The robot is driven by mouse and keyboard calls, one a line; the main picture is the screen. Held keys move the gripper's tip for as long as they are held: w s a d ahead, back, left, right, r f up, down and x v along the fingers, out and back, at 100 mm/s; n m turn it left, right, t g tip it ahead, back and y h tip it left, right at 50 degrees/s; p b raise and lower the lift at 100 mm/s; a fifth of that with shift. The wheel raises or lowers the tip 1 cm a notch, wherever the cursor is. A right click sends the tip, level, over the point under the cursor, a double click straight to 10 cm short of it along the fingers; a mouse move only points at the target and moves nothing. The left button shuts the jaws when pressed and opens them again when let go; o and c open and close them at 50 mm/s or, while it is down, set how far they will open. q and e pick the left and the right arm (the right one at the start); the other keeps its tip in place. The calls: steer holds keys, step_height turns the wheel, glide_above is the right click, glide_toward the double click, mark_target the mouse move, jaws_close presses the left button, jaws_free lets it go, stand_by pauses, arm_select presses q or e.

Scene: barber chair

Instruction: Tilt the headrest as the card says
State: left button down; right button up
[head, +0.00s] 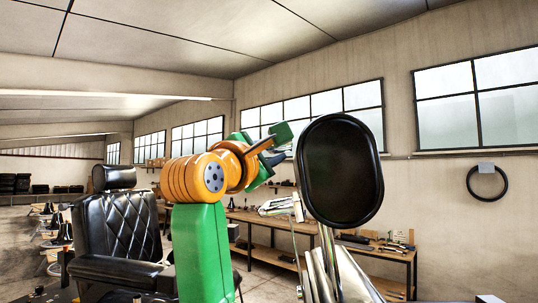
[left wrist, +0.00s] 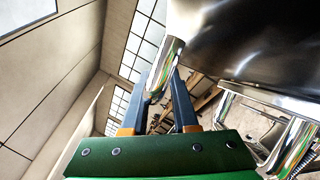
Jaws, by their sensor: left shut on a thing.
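A large black oval headrest pad (head: 340,170) stands at the right of centre in the head view, above chrome posts (head: 328,272). A shiny dark surface, probably the same headrest (left wrist: 255,45), fills the upper right of the left wrist view. My left gripper (head: 280,157) is beside the pad's left edge. In the left wrist view its blue fingers (left wrist: 170,98) are shut on a chrome bar (left wrist: 165,68), whose rounded end lies between them. The bar's far end is out of view. No readable card shows. My right gripper is not in view.
Another black padded barber chair (head: 117,232) stands at the left, behind my left arm. A wooden workbench (head: 262,222) with tools runs along the back wall. A black ring (head: 487,184) hangs on the right wall. Chrome tubes (left wrist: 270,103) lie right of my fingers.

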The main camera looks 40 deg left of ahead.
arm_select(q)
steer(key=shift+r, duration=0.1)
stand_by(0.8)
steer(key=c, duration=0.9)
jaws_free()
steer(key=shift+d, duration=0.1)
steer(key=shift+o, duration=0.3)
steer(key=shift+w+d, duration=0.1)
steer(key=shift+d, duration=0.55)
steer(key=shift+a, duration=0.1)
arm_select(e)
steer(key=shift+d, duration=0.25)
arm_select(q)
steer(key=shift+a, duration=0.15)
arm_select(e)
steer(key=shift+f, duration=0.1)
arm_select(q)
steer(key=shift+f+b+v, duration=0.2)
steer(key=shift+b+v, duration=0.8)
steer(key=shift+v, duration=0.1)
steer(key=shift+r+b+v, duration=0.2)
steer(key=shift+b+v, duration=1.5)
steer(key=shift+v, duration=1.3)
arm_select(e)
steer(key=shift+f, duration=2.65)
